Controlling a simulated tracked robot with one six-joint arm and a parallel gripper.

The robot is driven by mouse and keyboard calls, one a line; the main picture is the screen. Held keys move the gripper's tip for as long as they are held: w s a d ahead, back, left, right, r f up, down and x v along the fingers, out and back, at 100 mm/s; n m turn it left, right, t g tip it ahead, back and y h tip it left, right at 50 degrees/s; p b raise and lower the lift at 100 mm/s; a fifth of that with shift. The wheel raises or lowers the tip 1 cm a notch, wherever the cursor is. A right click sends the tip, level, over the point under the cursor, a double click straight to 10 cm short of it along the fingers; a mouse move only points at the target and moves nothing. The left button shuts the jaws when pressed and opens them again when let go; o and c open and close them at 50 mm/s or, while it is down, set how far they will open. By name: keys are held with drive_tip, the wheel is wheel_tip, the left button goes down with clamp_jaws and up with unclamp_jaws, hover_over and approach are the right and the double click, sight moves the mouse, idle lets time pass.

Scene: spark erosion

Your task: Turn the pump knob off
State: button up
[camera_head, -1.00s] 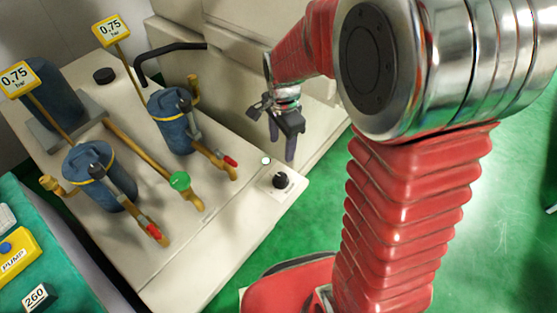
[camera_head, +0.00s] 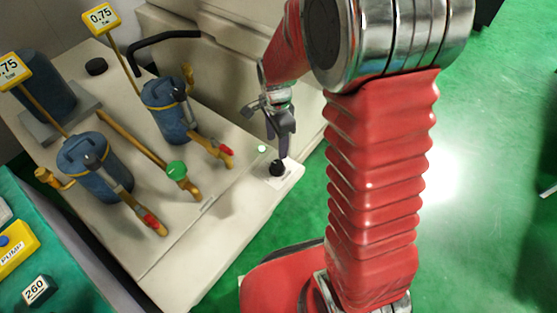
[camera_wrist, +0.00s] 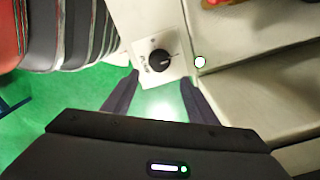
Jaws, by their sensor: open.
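The pump knob (camera_head: 277,169) is a black dial on a white plate (camera_head: 290,180) at the near right corner of the cream bench. In the wrist view the knob (camera_wrist: 160,60) sits a little beyond the fingertips, between their lines, with a pale pointer mark toward its right side. Small lettering on the plate is hard to read. My gripper (camera_head: 280,150) hangs just above and behind the knob, fingers pointing down. In the wrist view my gripper (camera_wrist: 160,85) has its two dark fingers wide apart with nothing between them.
A small pale green-white lamp (camera_head: 262,149) sits beside the knob plate. A cream machine wall (camera_head: 225,80) rises behind. Green floor (camera_head: 470,130) is open at right.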

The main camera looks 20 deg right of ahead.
sight(277, 164)
wheel_tip(277, 164, down, 10)
drive_tip(key=shift+f, duration=0.2)
idle(0.3)
drive_tip(key=shift+c, duration=0.3)
